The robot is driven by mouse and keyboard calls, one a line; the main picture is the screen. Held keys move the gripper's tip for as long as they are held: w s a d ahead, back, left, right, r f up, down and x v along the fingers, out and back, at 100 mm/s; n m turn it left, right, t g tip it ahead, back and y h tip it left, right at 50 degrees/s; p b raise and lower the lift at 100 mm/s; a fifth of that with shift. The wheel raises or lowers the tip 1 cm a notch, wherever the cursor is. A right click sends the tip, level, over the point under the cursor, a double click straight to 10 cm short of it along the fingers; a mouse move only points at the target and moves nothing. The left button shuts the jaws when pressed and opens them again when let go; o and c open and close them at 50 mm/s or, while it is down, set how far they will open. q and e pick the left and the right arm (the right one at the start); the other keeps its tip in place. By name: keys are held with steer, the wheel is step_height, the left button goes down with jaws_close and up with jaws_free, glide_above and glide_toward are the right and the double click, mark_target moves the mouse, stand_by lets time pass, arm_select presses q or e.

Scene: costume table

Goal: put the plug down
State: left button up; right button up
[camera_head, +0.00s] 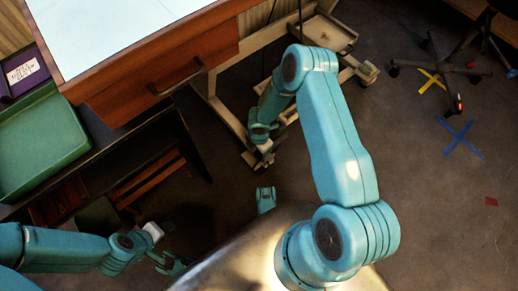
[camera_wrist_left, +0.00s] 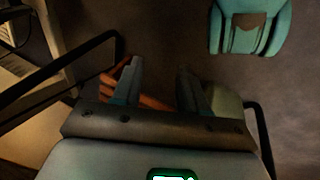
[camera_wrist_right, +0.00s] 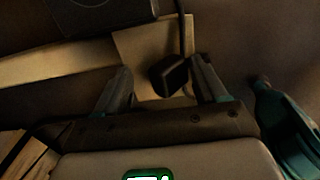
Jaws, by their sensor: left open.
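The plug is a small dark block (camera_wrist_right: 170,78) in the right wrist view, with a dark cable running up from it. It shows between the fingers of my right gripper (camera_wrist_right: 162,72), closer to the right-hand finger, with a gap on its left. I cannot tell whether it touches a finger. In the head view my right gripper (camera_head: 262,142) is low beside the pale stand under the desk; the plug cannot be made out there. My left gripper (camera_head: 163,247) is open and empty at the lower left; its parted fingers also show in the left wrist view (camera_wrist_left: 158,72).
A wooden desk (camera_head: 160,68) with a drawer handle fills the upper left, beside a green tray (camera_head: 40,145). A pale wheeled stand (camera_head: 222,112) is near my right gripper. Dark floor (camera_head: 430,200) with tape crosses lies open at right.

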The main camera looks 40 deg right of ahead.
arm_select(q)
steer(key=shift+r, duration=0.15)
arm_select(e)
steer(key=shift+r, duration=0.1)
step_height(320, 180, up, 2)
steer(key=shift+r+p, duration=0.1)
steer(key=shift+p, duration=1.1)
step_height(320, 180, up, 11)
steer(key=p, duration=0.5)
arm_select(q)
steer(key=s+d+r+g, duration=0.1)
steer(key=s+r, duration=0.3)
steer(key=r, duration=0.2)
steer(key=shift+r, duration=0.4)
arm_select(e)
steer(key=s+a+r+m+y, duration=0.2)
steer(key=s+a+m, duration=0.5)
steer(key=m, duration=0.3)
steer(key=s+a+r+m+y, duration=0.2)
steer(key=s+a+m, duration=0.4)
steer(key=m, duration=0.5)
steer(key=shift+s+a+r+t, duration=0.35)
steer(key=shift+s+a+t, duration=0.05)
steer(key=shift+a, duration=0.1)
arm_select(q)
steer(key=shift+d, duration=0.1)
